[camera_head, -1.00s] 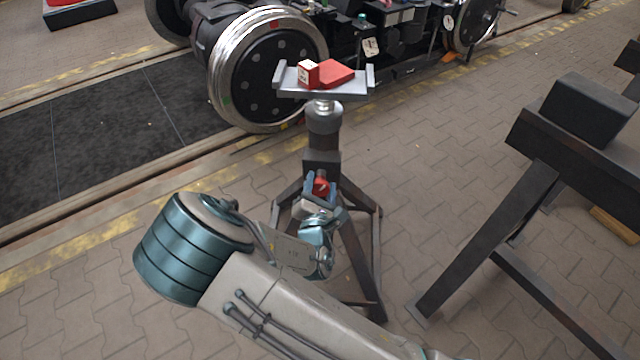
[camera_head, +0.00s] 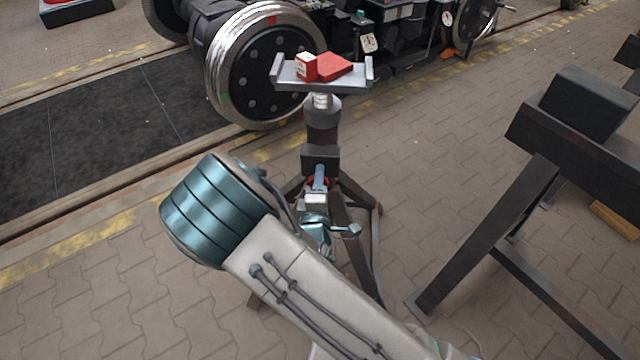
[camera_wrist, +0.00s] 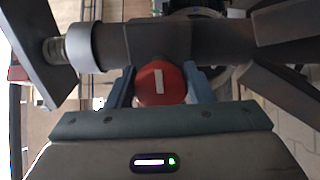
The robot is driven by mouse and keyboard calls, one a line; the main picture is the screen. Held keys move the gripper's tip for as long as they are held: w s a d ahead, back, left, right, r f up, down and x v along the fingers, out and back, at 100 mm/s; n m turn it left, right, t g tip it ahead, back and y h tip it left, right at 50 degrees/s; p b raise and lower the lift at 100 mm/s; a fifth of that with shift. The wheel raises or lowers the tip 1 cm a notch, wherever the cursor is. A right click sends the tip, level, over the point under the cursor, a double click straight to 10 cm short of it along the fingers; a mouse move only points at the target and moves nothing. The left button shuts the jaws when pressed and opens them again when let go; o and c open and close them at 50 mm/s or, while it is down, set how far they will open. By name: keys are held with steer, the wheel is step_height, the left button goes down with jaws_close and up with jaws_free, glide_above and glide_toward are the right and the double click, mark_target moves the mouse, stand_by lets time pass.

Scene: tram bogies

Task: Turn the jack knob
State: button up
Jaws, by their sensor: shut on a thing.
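The jack is a dark stand on splayed legs, with a grey top plate (camera_head: 328,86) on a threaded screw. Its red round knob (camera_wrist: 160,84), with a white bar mark standing nearly upright, faces the wrist camera. My gripper (camera_wrist: 160,88) has one blue-grey finger on each side of the knob and is shut on it. In the head view, my gripper (camera_head: 319,180) is at the jack's column, below the dark collar, and hides most of the knob.
A red wedge and a small red block (camera_head: 306,67) lie on the jack's plate. A bogie wheel (camera_head: 265,66) stands behind on the rail. A dark trestle (camera_head: 575,150) stands to the right, with open paving between it and the jack.

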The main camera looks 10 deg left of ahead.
steer(key=m, duration=0.1)
steer(key=m+b, duration=0.1)
steer(key=m, duration=0.1)
steer(key=m+b, duration=0.1)
steer(key=shift+f+m, duration=0.25)
steer(key=shift+m, duration=0.05)
steer(key=m+b, duration=0.3)
steer(key=m, duration=0.1)
steer(key=shift+a+f+m, duration=0.1)
steer(key=shift+f+m, duration=0.05)
steer(key=shift+m, duration=0.15)
steer(key=m+b, duration=0.4)
steer(key=m, duration=0.1)
steer(key=shift+a+f+b, duration=0.1)
steer(key=shift+b, duration=0.25)
steer(key=shift+a+m+b, duration=0.1)
steer(key=shift+m+b, duration=1.55)
steer(key=shift+m, duration=0.35)
steer(key=shift+s+r, duration=0.1)
steer(key=shift+r, duration=0.1)
steer(key=o, duration=1)
steer(key=shift+c, duration=0.2)
steer(key=shift+s, duration=0.1)
